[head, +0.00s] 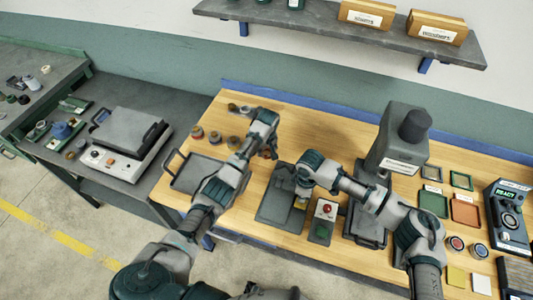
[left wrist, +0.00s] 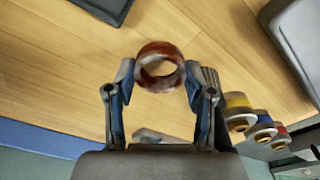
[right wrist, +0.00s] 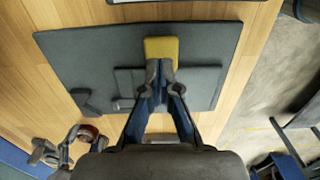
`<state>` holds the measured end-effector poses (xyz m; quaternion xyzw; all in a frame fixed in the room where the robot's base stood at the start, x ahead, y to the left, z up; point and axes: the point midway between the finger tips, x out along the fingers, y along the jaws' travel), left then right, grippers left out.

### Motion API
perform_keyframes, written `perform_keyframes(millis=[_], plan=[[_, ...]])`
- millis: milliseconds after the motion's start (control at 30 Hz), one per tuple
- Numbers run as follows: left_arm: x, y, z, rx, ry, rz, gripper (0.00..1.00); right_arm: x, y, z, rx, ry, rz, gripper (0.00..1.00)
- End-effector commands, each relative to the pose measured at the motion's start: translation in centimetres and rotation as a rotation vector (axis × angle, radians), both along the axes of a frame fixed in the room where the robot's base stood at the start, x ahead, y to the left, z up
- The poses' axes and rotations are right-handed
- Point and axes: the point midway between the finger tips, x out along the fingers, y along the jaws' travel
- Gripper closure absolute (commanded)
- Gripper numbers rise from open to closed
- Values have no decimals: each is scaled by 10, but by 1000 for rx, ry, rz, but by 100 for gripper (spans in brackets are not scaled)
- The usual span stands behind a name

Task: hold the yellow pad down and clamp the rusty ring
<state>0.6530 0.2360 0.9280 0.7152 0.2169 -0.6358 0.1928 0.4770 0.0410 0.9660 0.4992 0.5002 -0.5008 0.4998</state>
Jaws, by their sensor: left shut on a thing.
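The rusty ring (left wrist: 160,68) is a short red-brown band. My left gripper (left wrist: 158,80) is shut on it, with a finger on each side, above the wooden table. The yellow pad (right wrist: 160,48) is a small block on that plate. My right gripper (right wrist: 166,76) has its fingertips together at the pad's near edge; I cannot tell how firmly they press. In the head view, my right gripper mostly hides the pad.
A small box with a red button (head: 326,209) stands right of the fixture plate. A grey machine (head: 397,145) stands behind my right arm. Several colour-banded cylinders (head: 214,136) and a grey tray (head: 190,185) are at the left. Bare wood lies under the held ring.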

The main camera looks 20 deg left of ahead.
Motion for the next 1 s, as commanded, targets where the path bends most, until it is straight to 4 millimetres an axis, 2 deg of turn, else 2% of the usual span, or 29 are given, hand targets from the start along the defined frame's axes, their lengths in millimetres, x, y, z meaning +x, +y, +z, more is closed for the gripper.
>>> perform_keyframes(millis=[200,367,500,633,800,1000], plan=[[1,0,50,0,-6,0,86,0,0,0,0,-1,0,100],[1,-2,76,2,-5,-14,86,0,0,0,0,0,0,100],[-1,-16,90,6,-3,-126,86,0,0,0,0,0,0,100],[-16,-45,85,7,-1,-309,86,0,0,0,0,0,0,100],[-50,-77,64,5,1,-514,86,0,0,0,0,0,0,100],[-66,-90,53,0,-1,-590,86,0,0,0,0,0,0,100]])
